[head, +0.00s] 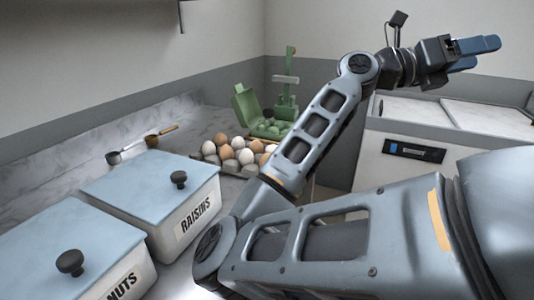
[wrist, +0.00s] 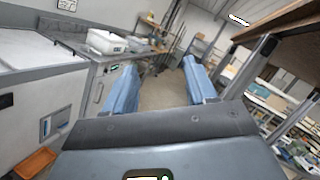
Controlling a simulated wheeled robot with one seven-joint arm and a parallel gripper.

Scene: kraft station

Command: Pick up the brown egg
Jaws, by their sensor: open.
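A carton (head: 233,170) of brown and white eggs stands on the counter, beyond the raisins box. My arm hides the carton's right part. My gripper (head: 490,52) is raised at the upper right of the head view, far from the eggs. In the wrist view its two blue fingers (wrist: 162,82) are spread apart with nothing between them. I cannot make out the eggs in the wrist view.
Lidded boxes marked RAISINS (head: 190,222) and NUTS (head: 110,272) stand at the front left. Behind the eggs are a green carton (head: 247,105) and a green stand (head: 287,95). Scoops (head: 150,142) lie on the marble counter. A white unit (head: 410,165) stands at the right.

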